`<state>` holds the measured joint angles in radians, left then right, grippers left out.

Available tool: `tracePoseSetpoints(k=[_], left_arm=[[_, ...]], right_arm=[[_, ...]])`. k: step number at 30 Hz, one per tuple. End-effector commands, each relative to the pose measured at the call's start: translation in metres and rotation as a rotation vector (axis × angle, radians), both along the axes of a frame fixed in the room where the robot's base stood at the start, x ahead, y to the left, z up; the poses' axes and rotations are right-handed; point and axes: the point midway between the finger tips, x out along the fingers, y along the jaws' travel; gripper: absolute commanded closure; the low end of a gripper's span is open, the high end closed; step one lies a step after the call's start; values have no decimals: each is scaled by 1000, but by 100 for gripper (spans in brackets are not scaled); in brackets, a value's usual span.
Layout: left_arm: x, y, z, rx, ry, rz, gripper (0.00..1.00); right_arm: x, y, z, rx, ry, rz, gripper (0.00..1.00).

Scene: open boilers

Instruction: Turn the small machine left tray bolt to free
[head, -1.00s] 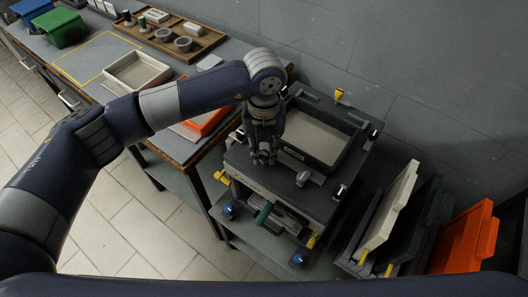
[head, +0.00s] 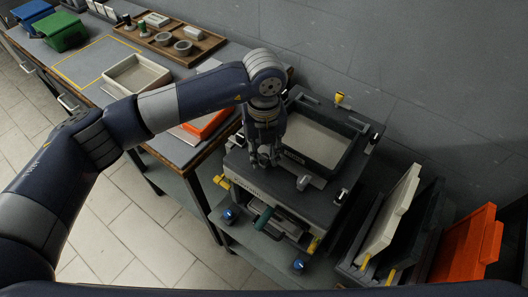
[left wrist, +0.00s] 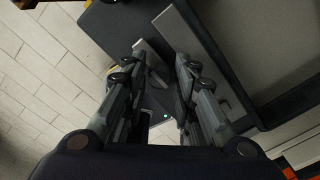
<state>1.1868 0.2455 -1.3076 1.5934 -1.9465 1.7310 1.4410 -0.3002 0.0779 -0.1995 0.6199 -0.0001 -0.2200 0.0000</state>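The small machine (head: 318,203) is a dark box with a pale tray (head: 318,143) set in its top. My left gripper (head: 264,162) points down over the front left part of the machine's top, beside the tray. In the left wrist view my left gripper (left wrist: 156,66) has its two fingers apart. A small grey bolt piece (left wrist: 147,54) shows between the fingertips; I cannot tell whether either finger touches it. The gripper hides this piece in the head view. Another grey bolt (head: 303,182) stands at the tray's front. My right gripper is not in view.
A workbench (head: 85,90) with a pale bin (head: 137,76) and a wooden tray (head: 205,38) stands at the left. Pale, dark and orange panels (head: 465,245) lean at the right. Blue knobs (head: 230,215) and a green handle (head: 263,218) are on the machine's front.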

Motion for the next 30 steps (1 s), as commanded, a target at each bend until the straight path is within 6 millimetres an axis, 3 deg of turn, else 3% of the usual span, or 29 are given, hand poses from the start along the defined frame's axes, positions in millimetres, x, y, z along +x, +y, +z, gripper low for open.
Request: tracePoseSetpoints(k=[14,30], left_arm=[[0,0,8,1,1,-1,59],[0,0,107,0,0,-1,59]], right_arm=[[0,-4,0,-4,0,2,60],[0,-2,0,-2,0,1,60]])
